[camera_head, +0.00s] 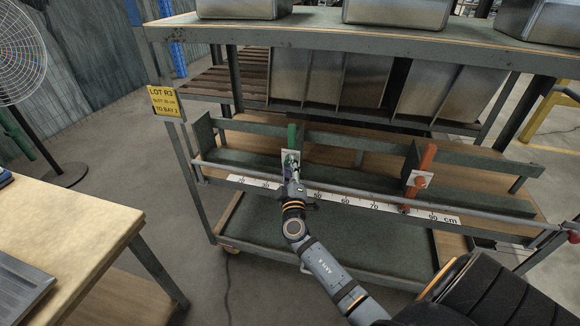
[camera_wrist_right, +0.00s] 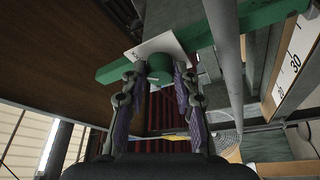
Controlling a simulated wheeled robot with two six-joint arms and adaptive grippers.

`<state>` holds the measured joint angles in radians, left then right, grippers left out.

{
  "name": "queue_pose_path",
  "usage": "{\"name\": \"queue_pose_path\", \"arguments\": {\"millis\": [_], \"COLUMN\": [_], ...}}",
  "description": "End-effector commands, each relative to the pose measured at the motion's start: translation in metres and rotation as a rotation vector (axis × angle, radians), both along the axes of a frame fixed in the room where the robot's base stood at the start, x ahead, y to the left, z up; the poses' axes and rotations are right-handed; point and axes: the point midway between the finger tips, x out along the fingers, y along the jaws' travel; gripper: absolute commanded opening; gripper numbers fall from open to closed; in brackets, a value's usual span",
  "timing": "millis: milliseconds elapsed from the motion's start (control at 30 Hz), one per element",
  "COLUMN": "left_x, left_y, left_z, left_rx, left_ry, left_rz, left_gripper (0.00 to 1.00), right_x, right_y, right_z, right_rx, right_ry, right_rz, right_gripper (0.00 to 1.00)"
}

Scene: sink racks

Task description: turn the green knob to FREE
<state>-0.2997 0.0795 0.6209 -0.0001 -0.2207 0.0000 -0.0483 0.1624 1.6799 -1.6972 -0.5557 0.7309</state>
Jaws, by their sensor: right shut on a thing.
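The green knob (camera_wrist_right: 160,68) sits on a white label plate on a green upright bar (camera_head: 292,136). In the right wrist view the green bar (camera_wrist_right: 115,70) runs across the top. My right gripper (camera_head: 291,165) reaches the knob from the front, and in the wrist view its two fingers (camera_wrist_right: 160,85) are closed on the knob's sides. In the head view the gripper hides most of the knob. The plate's lettering is too small and too covered to read, so the knob's setting cannot be told. My left gripper is not in view.
A red-orange bar with an orange knob (camera_head: 420,182) stands further right on the same rack. A centimetre scale (camera_head: 345,201) runs along the rack's front beside a metal rail. A yellow sign (camera_head: 164,101) hangs at the left post. A wooden table (camera_head: 75,235) stands at left.

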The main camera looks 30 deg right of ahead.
Motion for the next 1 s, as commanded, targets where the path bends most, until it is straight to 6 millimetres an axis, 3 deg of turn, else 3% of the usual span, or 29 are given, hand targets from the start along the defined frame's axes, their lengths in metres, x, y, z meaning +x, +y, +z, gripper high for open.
{"name": "queue_pose_path", "arguments": {"millis": [367, 1000], "left_x": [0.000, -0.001], "left_y": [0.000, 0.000], "left_z": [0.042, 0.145], "left_rx": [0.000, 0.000], "left_ry": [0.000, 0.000], "left_rz": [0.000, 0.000], "left_gripper": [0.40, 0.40], "right_x": [-0.001, -0.001], "right_y": [-0.001, 0.000], "right_z": [0.009, 0.017], "right_rx": [-0.174, -0.564], "right_ry": [0.207, 0.670], "right_rz": [0.001, 0.002], "right_gripper": [0.00, 0.00]}}
